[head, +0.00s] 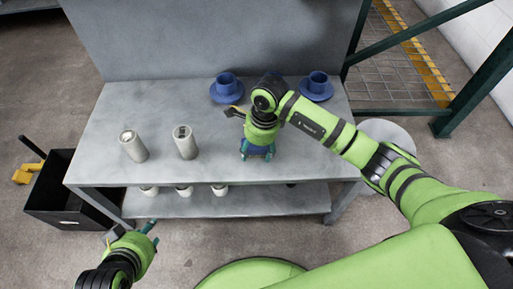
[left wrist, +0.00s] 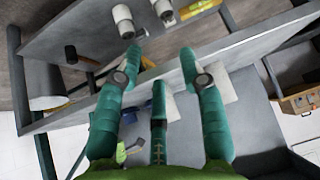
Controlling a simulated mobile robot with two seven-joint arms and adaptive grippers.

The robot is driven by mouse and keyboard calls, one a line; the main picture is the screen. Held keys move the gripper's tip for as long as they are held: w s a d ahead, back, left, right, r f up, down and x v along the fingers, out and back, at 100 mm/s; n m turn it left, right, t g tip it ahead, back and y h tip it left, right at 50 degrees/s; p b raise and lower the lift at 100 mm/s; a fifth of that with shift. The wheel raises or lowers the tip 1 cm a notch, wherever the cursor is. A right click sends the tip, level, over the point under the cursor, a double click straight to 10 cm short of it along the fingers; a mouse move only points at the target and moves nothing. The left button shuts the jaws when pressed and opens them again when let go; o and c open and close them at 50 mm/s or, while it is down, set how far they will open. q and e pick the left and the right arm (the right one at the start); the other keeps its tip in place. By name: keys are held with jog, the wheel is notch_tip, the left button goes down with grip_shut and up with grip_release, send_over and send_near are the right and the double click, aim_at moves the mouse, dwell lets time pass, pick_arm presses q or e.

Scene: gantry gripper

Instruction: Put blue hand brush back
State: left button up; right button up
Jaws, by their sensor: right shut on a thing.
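In the head view my right gripper (head: 257,156) is over the front right part of the grey workbench (head: 110,115), fingers pointing down. It is shut on a blue thing, apparently the blue hand brush (head: 258,148); the gripper and wrist hide most of it. I cannot tell whether it touches the bench top. My left gripper (head: 150,233) is low in front of the bench's left side. In the left wrist view its teal fingers (left wrist: 160,62) are spread apart with nothing between them.
Two blue cup-shaped things on round bases (head: 226,85) (head: 317,84) stand at the back of the bench. Two pale cylinders (head: 133,147) (head: 185,143) stand on its left half, with several more on the lower shelf (head: 255,200). A black bin (head: 60,212) stands left; green framing (head: 480,85) is right.

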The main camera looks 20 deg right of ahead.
pick_arm(q)
jog(key=shift+w+r, duration=0.1)
pick_arm(e)
jog(key=shift+f, duration=0.1)
pick_arm(q)
jog(key=shift+w+d+r+t, duration=0.3)
jog(key=shift+w+d, duration=0.05)
jog(key=shift+w, duration=0.1)
pick_arm(e)
jog(key=o, duration=1.1)
pick_arm(q)
jog(key=shift+s, duration=0.1)
